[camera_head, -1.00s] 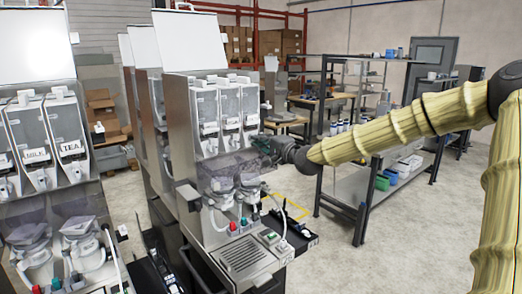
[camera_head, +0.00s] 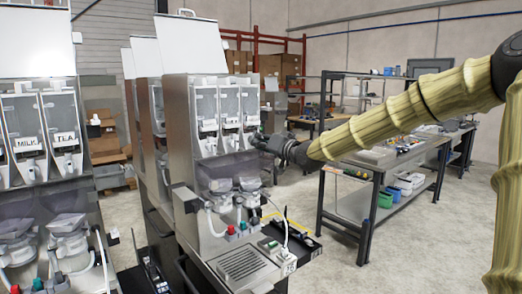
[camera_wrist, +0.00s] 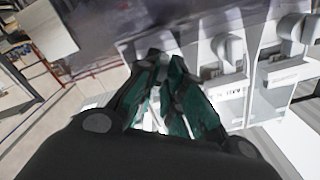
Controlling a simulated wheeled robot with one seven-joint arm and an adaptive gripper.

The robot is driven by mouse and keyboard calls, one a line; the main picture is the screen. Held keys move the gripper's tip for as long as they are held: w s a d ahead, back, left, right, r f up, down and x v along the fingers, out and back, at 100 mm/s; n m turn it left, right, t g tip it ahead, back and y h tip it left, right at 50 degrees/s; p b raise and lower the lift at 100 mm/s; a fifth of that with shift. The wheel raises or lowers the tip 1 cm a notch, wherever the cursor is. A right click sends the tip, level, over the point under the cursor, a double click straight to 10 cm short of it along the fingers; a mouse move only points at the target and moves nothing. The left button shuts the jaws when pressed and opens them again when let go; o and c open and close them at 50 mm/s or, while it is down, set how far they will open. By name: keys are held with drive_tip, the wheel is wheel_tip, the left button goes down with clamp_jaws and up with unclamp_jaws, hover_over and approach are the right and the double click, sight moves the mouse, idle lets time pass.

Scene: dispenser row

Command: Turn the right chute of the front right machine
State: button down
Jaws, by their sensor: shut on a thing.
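The front right machine (camera_head: 180,130) is a grey dispenser with a row of clear canisters and pale chutes. Its right canister (camera_head: 250,103) stands at the right end of the row. My gripper (camera_head: 262,143) is at the lower front of this canister, reaching in from the right. In the wrist view, my gripper's dark fingers with green pads (camera_wrist: 165,75) are closed in on the right chute, which they mostly hide. Two neighbouring white chutes, one nearer (camera_wrist: 230,52) and one farther (camera_wrist: 292,32), show to the right there. The right chute's turn angle cannot be told.
Another dispenser with MILK and TEA canisters (camera_head: 45,135) stands at the left. Below the canisters are clear mixing bowls (camera_head: 222,186) and a drip tray (camera_head: 243,263). A workbench (camera_head: 345,207) stands at the right, with open floor in front.

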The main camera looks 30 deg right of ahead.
drive_tip(key=shift+f+n+b, duration=0.15)
drive_tip(key=shift+n+b, duration=0.85)
drive_tip(key=shift+n, duration=0.65)
drive_tip(key=shift+f+n+b, duration=0.15)
drive_tip(key=shift+n+b, duration=0.8)
drive_tip(key=shift+n, duration=0.7)
drive_tip(key=c, duration=1.8)
unclamp_jaws()
drive_tip(key=shift+s+r, duration=0.1)
drive_tip(key=shift+r, duration=0.1)
drive_tip(key=shift+s, duration=0.1)
drive_tip(key=s+d, duration=0.1)
drive_tip(key=s, duration=1)
drive_tip(key=shift+s+f, duration=0.15)
drive_tip(key=shift+s, duration=0.15)
